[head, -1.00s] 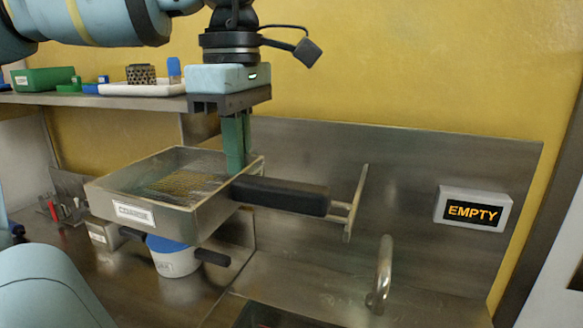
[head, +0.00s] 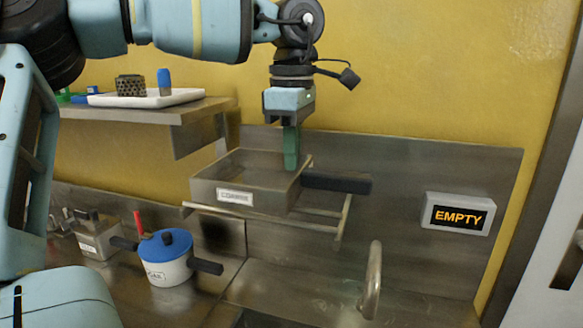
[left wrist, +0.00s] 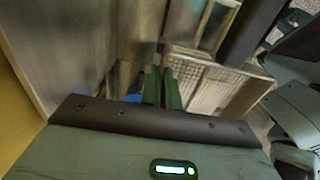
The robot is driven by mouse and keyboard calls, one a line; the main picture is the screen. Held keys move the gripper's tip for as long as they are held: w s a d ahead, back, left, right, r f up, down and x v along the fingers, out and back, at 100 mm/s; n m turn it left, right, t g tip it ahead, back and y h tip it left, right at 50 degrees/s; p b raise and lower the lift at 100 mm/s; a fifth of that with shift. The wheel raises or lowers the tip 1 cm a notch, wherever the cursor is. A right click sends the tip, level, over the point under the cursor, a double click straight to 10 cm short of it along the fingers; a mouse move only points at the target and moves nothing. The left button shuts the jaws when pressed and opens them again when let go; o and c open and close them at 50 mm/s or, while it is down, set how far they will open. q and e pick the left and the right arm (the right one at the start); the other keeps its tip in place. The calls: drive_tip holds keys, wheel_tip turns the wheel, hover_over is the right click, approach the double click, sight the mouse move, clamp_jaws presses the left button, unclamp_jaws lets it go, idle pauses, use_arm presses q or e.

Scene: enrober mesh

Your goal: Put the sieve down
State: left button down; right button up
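The sieve (head: 243,197) is a square, open metal box with a label on its front wall and a black handle pointing right. In the head view it is level over the wall rack (head: 325,228), just behind its front rail; I cannot tell whether it bears on the rails. My left gripper (head: 291,166) comes down from above, its green fingers shut on the sieve's wall near the handle. In the left wrist view the fingers (left wrist: 163,85) are close together beside the sieve's pale mesh (left wrist: 208,78). My right gripper is not in view.
A blue-lidded white pot (head: 166,270) stands on the counter below left, beside a metal container (head: 98,238). A shelf (head: 190,110) with a white tray (head: 150,98) is at upper left. A curved tap (head: 373,280) and an EMPTY sign (head: 459,214) are at right.

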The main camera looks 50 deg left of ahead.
sight(292, 173)
use_arm(q)
drive_tip(key=shift+f, duration=1.5)
drive_tip(key=shift+f, duration=0.25)
drive_tip(key=c, duration=1.6)
unclamp_jaws()
drive_tip(key=shift+r, duration=0.1)
drive_tip(key=shift+c, duration=0.2)
wheel_tip(292, 173, up, 12)
drive_tip(key=shift+r, duration=0.15)
